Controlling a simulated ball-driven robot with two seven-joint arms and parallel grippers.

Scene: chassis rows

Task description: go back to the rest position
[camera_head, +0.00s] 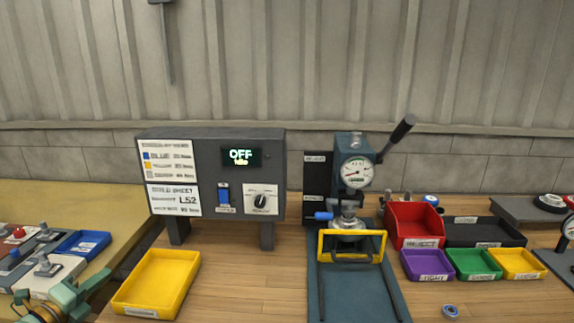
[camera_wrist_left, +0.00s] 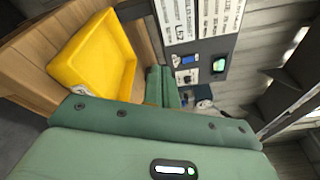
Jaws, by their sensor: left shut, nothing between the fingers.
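My left gripper (camera_head: 92,287) shows at the bottom left of the head view, in part cut off by the lower edge. It is shut and empty, left of the yellow tray (camera_head: 158,281) on the wooden bench. In the left wrist view its green fingers (camera_wrist_left: 163,88) point toward the control box, with the yellow tray (camera_wrist_left: 95,57) on their left. My right gripper is in neither view.
The grey control box (camera_head: 212,174) reads OFF, idle. A press (camera_head: 354,172) with a gauge and yellow guard stands right of it. Red, black, purple, green and yellow bins (camera_head: 428,264) lie further right. A side table (camera_head: 60,205) with parts is at left.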

